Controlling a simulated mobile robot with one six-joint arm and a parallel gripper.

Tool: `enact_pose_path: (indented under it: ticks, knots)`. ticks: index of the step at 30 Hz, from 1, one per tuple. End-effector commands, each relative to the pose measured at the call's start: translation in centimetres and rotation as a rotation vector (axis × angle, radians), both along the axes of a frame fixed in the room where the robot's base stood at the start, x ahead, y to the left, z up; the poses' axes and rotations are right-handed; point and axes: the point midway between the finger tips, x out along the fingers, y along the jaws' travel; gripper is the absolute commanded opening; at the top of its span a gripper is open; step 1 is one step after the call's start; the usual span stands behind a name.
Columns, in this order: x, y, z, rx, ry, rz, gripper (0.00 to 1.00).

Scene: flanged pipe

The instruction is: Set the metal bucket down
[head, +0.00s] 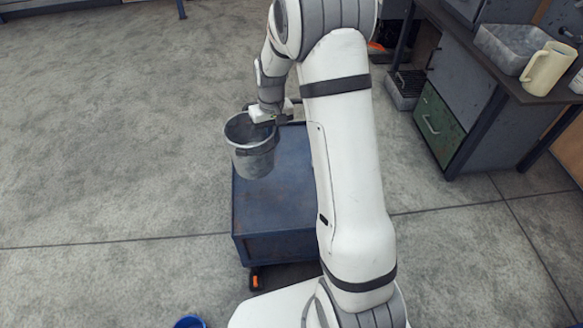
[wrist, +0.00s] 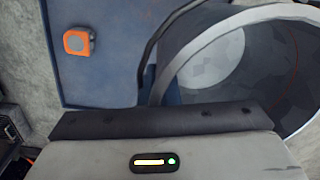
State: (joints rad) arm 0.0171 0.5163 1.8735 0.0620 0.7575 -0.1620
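The metal bucket (head: 252,158) is grey, open at the top and nearly upright. My gripper (head: 268,118) is at its far upper rim and appears shut on it, though the fingertips are hard to make out. The bucket shows over the left edge of a blue cart (head: 275,205), seemingly held above it; the gap beneath is not clear. In the wrist view, the bucket (wrist: 240,55) opens at the right, with a dark curved handle beside its rim. The bucket looks empty inside. My gripper's dark front edge hides its lower part.
The cart top is bare in front of the bucket. An orange item (wrist: 78,42) lies on the blue surface. A workbench (head: 505,80) with a grey tray (head: 510,48) and cream jug (head: 547,68) stands right. A blue container (head: 189,322) is on the floor; open floor lies left.

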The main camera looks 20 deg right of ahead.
Motion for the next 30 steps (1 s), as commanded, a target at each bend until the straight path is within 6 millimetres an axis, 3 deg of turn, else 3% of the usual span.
enact_pose_path:
  ticks: [1,6,12,17,24,30]
  knots:
    - [1.2,-0.6,0.6,0.000,0.003,0.036,0.00]
    - [4.5,-2.6,-0.5,0.001,0.003,0.179,0.00]
    - [6.8,-4.2,-2.1,0.002,0.003,0.297,0.00]
    - [7.3,-4.6,-3.4,0.002,0.002,0.330,0.00]
    - [7.2,-4.6,-7.8,0.002,0.003,0.332,0.00]
    - [7.3,-4.6,-9.9,0.002,0.001,0.332,0.00]
